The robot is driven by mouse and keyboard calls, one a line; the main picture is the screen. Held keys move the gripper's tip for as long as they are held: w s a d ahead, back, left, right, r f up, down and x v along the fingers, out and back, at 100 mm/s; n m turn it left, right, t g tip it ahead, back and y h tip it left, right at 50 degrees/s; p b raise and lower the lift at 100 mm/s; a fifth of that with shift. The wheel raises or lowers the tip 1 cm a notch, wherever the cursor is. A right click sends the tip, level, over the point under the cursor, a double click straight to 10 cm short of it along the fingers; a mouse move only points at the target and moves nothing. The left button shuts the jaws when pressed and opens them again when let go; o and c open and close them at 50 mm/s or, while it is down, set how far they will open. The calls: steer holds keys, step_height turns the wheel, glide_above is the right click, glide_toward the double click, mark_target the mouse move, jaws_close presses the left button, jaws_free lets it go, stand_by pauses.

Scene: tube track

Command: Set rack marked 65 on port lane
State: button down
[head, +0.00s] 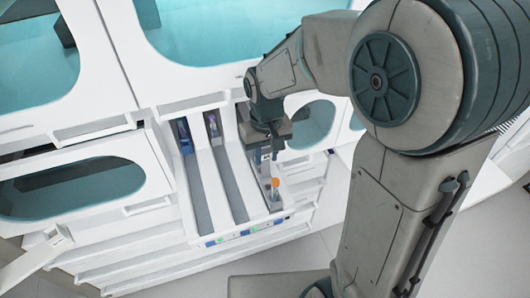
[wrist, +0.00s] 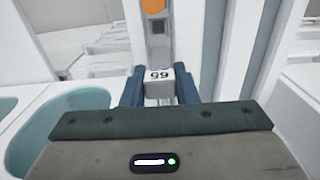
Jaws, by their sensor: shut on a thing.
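The rack marked 65 (wrist: 160,75) shows in the wrist view as a white end block with a dark number. It lies between the two blue fingers of my gripper (wrist: 160,92), which is shut on it. An orange-capped tube (wrist: 153,6) is on the rack's line beyond the label. In the head view the orange cap (head: 275,183) is over the front part of the rightmost lane (head: 264,170), and my gripper (head: 273,152) is just behind it. Whether the rack rests on the lane floor or hangs slightly above cannot be told. My wrist hides the lane's back end.
Two more grey lanes lie to the left, a middle lane (head: 230,185) and a left lane (head: 197,190). A purple-topped tube (head: 211,121) stands at the middle lane's back, and a blue item (head: 184,136) at the left lane's back. White walls separate the lanes.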

steer(key=shift+f, duration=0.2)
steer(key=c, duration=1.1)
jaws_free()
steer(key=shift+o, duration=0.2)
step_height(320, 180, up, 14)
